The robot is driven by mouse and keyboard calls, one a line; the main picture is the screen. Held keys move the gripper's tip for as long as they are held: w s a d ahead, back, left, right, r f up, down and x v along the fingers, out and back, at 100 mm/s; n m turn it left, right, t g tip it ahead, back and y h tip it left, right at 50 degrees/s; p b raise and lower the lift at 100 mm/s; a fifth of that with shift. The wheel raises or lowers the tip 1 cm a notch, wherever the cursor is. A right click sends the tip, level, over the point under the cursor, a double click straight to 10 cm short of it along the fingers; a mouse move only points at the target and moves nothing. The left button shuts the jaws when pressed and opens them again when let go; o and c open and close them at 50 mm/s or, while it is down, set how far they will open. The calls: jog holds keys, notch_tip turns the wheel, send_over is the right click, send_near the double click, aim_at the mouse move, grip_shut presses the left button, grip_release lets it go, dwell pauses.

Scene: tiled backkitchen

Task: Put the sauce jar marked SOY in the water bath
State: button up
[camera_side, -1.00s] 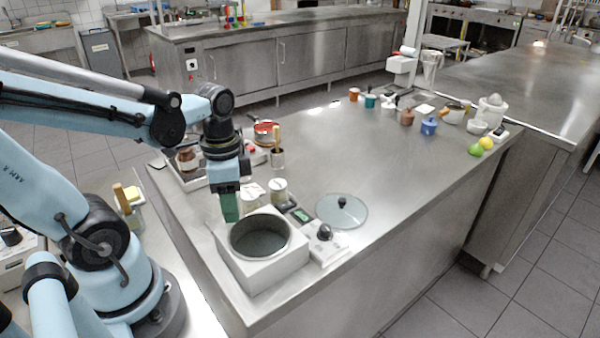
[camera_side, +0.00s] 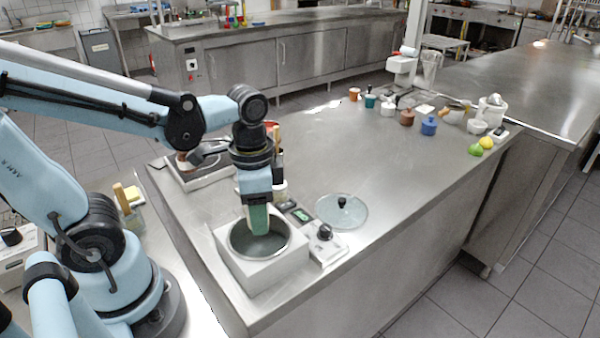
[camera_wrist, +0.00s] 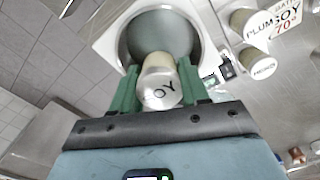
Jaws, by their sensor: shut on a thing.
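The far end of the jar overlaps the opening of the water bath (camera_wrist: 103,42). In the side view the fingers hide the jar, and I cannot tell its exact height over the bath.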

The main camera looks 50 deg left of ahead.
aim_at(263, 254)
jog(key=shift+f, duration=3.85)
jog(key=shift+f, duration=0.2)
jog(key=o, duration=1.5)
jog(key=shift+r, duration=5.8)
jog(key=shift+w+a+f+n+t, duration=0.1)
jog(key=shift+w+n+t, duration=0.3)
jog(key=shift+n+t, duration=0.15)
jog(key=shift+w+a+r+n+t, duration=0.2)
jog(key=shift+w+n+t, duration=0.5)
jog(key=shift+t, duration=0.3)
jog(key=shift+w+a+r+n+t, duration=0.1)
jog(key=shift+w+r+n+t, duration=0.15)
jog(key=shift+w+n+t, duration=0.65)
jog(key=shift+w+a+r+n+t, duration=0.2)
jog(key=shift+w+n+t, duration=0.3)
jog(key=shift+t, duration=0.65)
